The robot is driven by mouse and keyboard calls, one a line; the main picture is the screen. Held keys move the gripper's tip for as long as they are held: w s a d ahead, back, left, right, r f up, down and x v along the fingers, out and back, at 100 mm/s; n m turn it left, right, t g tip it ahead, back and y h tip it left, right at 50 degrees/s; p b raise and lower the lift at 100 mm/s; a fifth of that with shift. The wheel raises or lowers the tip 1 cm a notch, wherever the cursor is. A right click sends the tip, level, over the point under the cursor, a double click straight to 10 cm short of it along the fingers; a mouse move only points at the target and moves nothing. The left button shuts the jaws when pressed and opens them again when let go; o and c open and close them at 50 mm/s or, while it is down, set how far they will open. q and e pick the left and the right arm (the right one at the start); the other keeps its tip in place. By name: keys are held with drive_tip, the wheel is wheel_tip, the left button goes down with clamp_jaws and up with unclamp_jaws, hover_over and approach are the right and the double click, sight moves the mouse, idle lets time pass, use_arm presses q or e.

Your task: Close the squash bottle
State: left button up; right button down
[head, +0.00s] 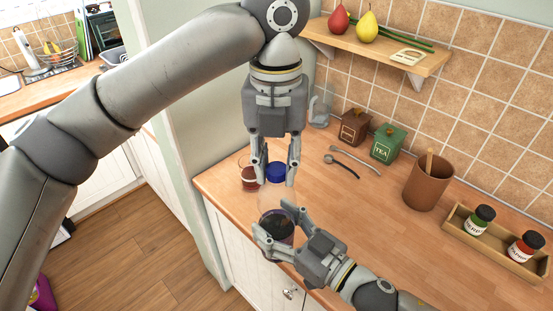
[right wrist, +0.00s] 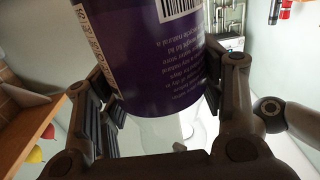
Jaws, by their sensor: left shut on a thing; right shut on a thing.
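The squash bottle (head: 277,225) has a dark purple label and a clear upper part. My right gripper (head: 277,219) is shut around its body near the counter's front edge. In the right wrist view the purple label (right wrist: 150,60) with a barcode fills the space between the fingers. My left gripper (head: 276,178) points down from above, shut on a blue cap (head: 276,171). The cap is over the bottle's top end; I cannot tell whether it touches the neck.
A clear vessel with dark red contents (head: 249,178) stands close beside my left gripper's finger. Two spoons (head: 345,163), brown and green canisters (head: 387,144), a brown pot (head: 428,182) and a wooden tray with jars (head: 492,243) stand farther right. The middle counter is clear.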

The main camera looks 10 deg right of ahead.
use_arm(q)
drive_tip(key=m, duration=1.1)
drive_tip(key=shift+m, duration=0.4)
drive_tip(key=o, duration=0.6)
drive_tip(key=shift+o, duration=0.2)
drive_tip(key=shift+r, duration=2.3)
drive_tip(key=shift+c, duration=0.2)
